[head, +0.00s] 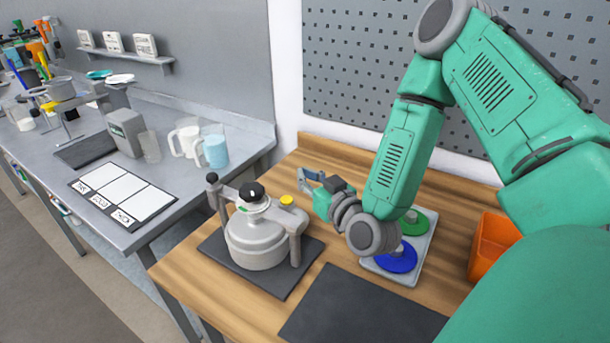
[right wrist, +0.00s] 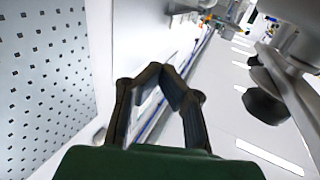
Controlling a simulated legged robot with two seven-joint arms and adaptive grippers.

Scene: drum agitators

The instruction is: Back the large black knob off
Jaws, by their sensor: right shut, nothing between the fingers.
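A grey lidded vessel (head: 257,240) with a clamp-like frame stands on a dark mat on the wooden bench. A large black knob (head: 252,191) sits on top at its centre. My right gripper (head: 304,178) is to the right of and behind the knob, apart from it, pointing left. In the right wrist view its fingers (right wrist: 163,72) meet at the tips with nothing between them. A dark knob (right wrist: 268,106) on grey metal shows at the right of that view; I cannot tell which knob it is. My left gripper is not in view.
A smaller black knob (head: 212,178) and a yellow cap (head: 286,200) top the frame's ends. A tray with green (head: 414,222) and blue (head: 398,262) discs lies beneath my right arm. An orange bin (head: 490,245) stands right. A dark mat (head: 360,312) in front is bare.

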